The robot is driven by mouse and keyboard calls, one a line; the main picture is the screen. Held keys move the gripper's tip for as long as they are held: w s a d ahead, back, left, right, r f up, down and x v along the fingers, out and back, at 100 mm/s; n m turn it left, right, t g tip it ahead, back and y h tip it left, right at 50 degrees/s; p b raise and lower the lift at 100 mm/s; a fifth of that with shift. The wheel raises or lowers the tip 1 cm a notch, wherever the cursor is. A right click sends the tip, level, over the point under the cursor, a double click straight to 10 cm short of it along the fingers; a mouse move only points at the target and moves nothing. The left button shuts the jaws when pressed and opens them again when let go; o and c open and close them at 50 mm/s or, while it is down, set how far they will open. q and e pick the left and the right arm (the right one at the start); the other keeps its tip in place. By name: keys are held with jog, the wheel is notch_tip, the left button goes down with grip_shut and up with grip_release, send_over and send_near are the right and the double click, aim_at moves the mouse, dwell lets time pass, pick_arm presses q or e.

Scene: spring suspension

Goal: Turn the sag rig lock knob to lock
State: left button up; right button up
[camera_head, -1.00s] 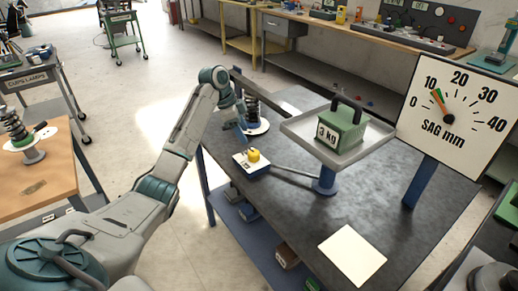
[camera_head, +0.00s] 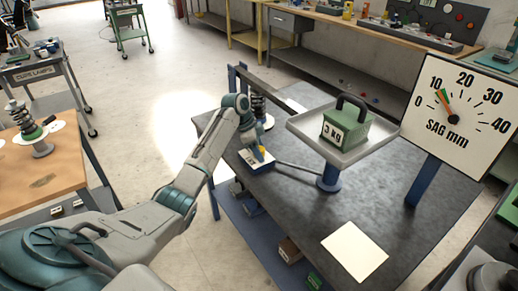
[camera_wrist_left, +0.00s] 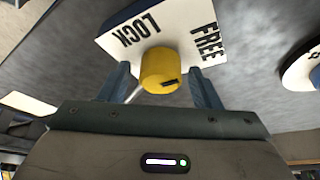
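The yellow lock knob (camera_wrist_left: 160,68) sits on a white plate (camera_wrist_left: 190,32) marked LOCK and FREE. A dark mark shows on the knob's side facing the camera, towards the right. My left gripper (camera_wrist_left: 161,80) is open, with one blue finger on each side of the knob and a visible gap to it. In the head view the knob (camera_head: 260,153) shows beside my left gripper (camera_head: 253,154) at the bench's left edge, partly covered by it. My right gripper is in neither view.
A green 3 kg weight (camera_head: 345,128) stands on a grey tray (camera_head: 308,123) on a blue post. The sag dial (camera_head: 462,115) stands to the right, its needle near 10. A spring (camera_head: 258,105) stands behind the knob. The bench (camera_head: 300,210) is clear in front, apart from a paper sheet (camera_head: 355,251).

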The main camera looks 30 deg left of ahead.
pick_arm(q)
jog(key=c, duration=0.8)
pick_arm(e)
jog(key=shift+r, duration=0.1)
pick_arm(q)
jog(key=shift+r, duration=0.1)
jog(key=shift+c, duration=0.2)
